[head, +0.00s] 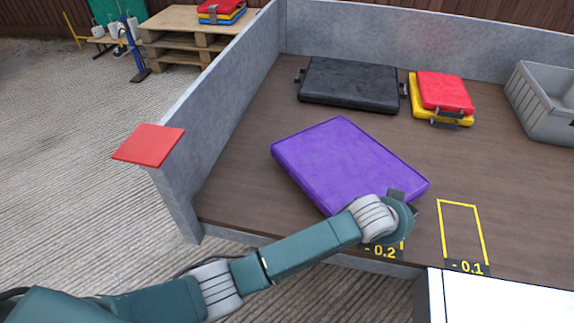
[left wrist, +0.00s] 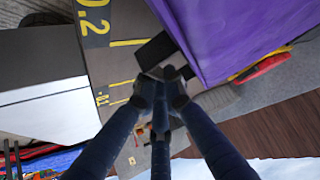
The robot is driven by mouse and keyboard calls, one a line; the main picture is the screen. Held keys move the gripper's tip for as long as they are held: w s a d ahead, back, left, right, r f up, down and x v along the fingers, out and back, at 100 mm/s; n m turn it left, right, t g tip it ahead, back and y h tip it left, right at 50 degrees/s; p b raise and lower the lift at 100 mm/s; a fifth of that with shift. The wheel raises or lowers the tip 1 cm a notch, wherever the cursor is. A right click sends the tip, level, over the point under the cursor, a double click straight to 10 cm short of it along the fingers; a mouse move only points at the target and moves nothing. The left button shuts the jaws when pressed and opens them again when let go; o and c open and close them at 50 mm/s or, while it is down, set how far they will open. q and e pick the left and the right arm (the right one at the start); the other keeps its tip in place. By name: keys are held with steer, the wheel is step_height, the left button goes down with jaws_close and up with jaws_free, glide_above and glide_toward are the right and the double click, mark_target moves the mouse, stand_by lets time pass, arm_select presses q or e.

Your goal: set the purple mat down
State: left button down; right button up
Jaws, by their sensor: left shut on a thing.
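The purple mat (head: 345,165) is a thick rectangular pad over the brown wooden bed (head: 245,180), turned at an angle to its walls. I cannot tell whether its underside touches the bed. My left gripper (head: 396,203) is at the mat's near right corner, and my wrist hides part of that edge. In the left wrist view the mat (left wrist: 235,30) fills the upper right. There the fingers of my left gripper (left wrist: 163,82) are closed at a black handle (left wrist: 156,50) on the mat's edge. My right gripper is not in view.
A black mat (head: 350,84) lies behind the purple one. A red mat (head: 444,92) is stacked on a yellow mat (head: 416,105), beside a grey crate (head: 545,110). Grey walls (head: 430,36) edge the bed. A yellow outline marked 0.1 (head: 441,225) is empty.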

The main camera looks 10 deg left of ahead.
mark_target(339, 201)
arm_select(q)
steer(key=w, duration=0.2)
steer(key=shift+w+d+f+m+b, duration=0.1)
steer(key=shift+w+d+m+b, duration=0.2)
steer(key=shift+w+b, duration=0.1)
steer(key=shift+w+a, duration=0.1)
steer(key=shift+a, duration=0.3)
steer(key=a, duration=1.6)
steer(key=shift+a, duration=0.7)
step_height(339, 201, down, 3)
steer(key=shift+b, duration=0.65)
steer(key=shift+f, duration=0.2)
steer(key=c, duration=2.2)
jaws_free()
steer(key=shift+f, duration=0.15)
steer(key=shift+o, duration=0.4)
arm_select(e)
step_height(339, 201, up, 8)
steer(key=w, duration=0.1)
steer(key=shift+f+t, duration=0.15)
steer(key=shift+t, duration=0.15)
